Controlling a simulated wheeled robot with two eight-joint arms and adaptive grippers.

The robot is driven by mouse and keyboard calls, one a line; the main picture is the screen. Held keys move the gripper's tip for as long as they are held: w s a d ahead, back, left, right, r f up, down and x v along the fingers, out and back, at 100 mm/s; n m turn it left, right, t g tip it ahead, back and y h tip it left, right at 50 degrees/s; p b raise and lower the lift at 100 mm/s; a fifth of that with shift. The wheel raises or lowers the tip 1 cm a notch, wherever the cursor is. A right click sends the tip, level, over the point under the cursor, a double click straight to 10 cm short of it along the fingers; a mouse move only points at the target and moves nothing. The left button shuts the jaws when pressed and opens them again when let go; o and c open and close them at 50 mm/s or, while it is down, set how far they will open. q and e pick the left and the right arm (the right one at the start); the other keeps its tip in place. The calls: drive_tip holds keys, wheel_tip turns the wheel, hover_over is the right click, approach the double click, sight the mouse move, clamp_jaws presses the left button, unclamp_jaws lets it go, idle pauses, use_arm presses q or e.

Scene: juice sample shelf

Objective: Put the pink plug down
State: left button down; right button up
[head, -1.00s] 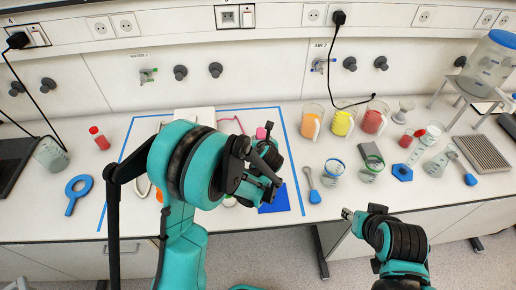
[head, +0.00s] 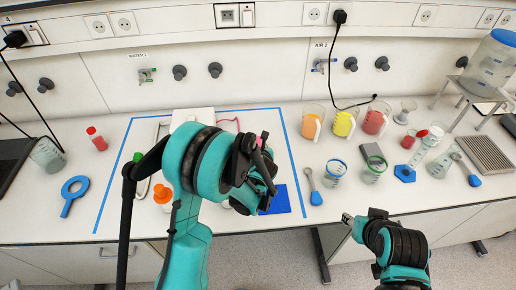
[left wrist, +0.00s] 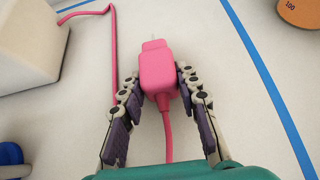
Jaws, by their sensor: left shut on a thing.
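The pink plug (left wrist: 160,80) sits between the fingers of my left gripper (left wrist: 160,95) in the left wrist view, its prong end pointing away and its pink cable running back under the wrist. Whether the plug touches the table is hard to tell. My right gripper (head: 347,217) is by the front table edge, with no visible object; its fingers are too small to read.
A white box (left wrist: 30,45) with a pink cord (left wrist: 112,55) lies left of the plug. Blue tape (left wrist: 265,70) runs on the right. A blue square (head: 280,200) lies near the front. Beakers with orange (head: 312,122), yellow (head: 345,122) and red (head: 375,120) contents stand right.

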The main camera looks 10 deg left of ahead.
use_arm(q)
drive_tip(key=c, duration=1.1)
unclamp_jaws()
drive_tip(key=shift+s+d+r+p, duration=0.1)
drive_tip(key=shift+s+r+p, duration=0.05)
drive_tip(key=shift+r+p, duration=0.45)
drive_tip(key=s+a+r+n+g+h, duration=0.1)
drive_tip(key=s+r+n, duration=0.4)
drive_tip(key=s+n, duration=0.5)
drive_tip(key=s+a+r+n+g+h+p, duration=0.1)
drive_tip(key=s+r+n, duration=0.4)
drive_tip(key=s+n, duration=0.4)
drive_tip(key=s+a+r+n+g+h+p, duration=0.1)
drive_tip(key=s+r+n, duration=0.4)
drive_tip(key=s+n, duration=0.5)
drive_tip(key=shift+s+r+n+g, duration=0.15)
drive_tip(key=shift+n+g, duration=0.05)
drive_tip(key=shift+n, duration=0.7)
drive_tip(key=shift+s+r+n+g, duration=0.1)
drive_tip(key=shift+s+n+g, duration=0.1)
drive_tip(key=shift+n, duration=0.7)
